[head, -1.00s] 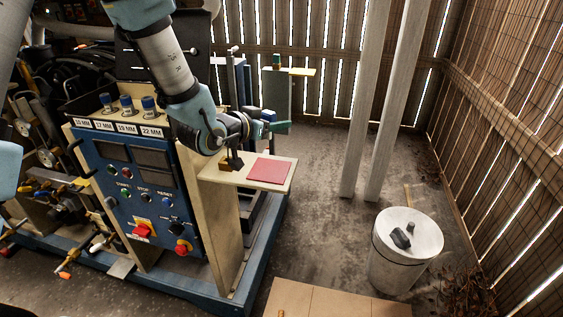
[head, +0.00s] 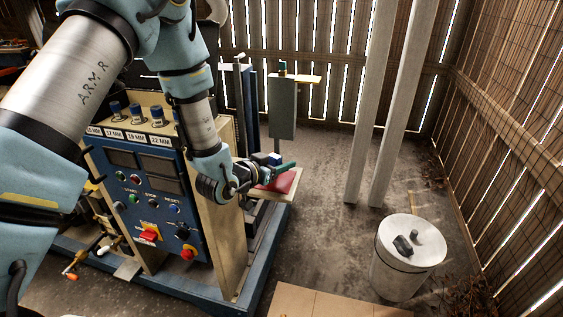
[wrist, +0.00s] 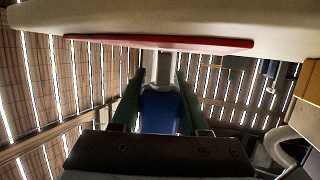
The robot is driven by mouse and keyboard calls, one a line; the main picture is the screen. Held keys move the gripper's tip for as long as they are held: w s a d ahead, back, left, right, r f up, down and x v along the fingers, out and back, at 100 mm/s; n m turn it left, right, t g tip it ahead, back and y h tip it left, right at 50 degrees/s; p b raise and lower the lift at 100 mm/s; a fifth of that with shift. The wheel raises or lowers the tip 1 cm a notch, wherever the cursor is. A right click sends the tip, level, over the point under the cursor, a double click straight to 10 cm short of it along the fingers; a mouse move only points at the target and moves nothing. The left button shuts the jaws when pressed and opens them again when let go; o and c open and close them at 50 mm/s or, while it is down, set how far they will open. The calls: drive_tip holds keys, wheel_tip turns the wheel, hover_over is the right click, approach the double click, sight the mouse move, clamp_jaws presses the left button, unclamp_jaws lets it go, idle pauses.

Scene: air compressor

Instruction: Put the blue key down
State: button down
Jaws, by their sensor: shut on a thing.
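My gripper (head: 288,167) is shut on the blue key, at the red pad (head: 285,181) on the pale side shelf (head: 292,195) of the blue control panel. In the wrist view the blue key (wrist: 160,112) shows as a blue block between the two green fingers (wrist: 160,92). The red pad (wrist: 160,42) and the pale shelf edge cross the top of that view. I cannot tell whether the key touches the pad. My gripper and wrist cover part of the shelf in the head view.
The blue control panel (head: 150,190) carries buttons and red switches. Several blue-topped sockets (head: 135,113) stand on its labelled top. A white drum (head: 405,262) with dark objects on its lid stands at right. Pale posts (head: 397,110) rise behind. Floor between shelf and drum is clear.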

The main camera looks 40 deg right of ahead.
drive_tip(key=shift+f, duration=0.15)
drive_tip(key=shift+c, duration=2.1)
unclamp_jaws()
drive_tip(key=shift+r, duration=0.2)
drive_tip(key=shift+a, duration=0.25)
drive_tip(key=b+v, duration=0.3)
drive_tip(key=v, duration=0.8)
drive_tip(key=shift+a+r+b, duration=0.15)
drive_tip(key=shift+a+b, duration=0.05)
drive_tip(key=shift+b, duration=0.1)
drive_tip(key=shift+s, duration=0.1)
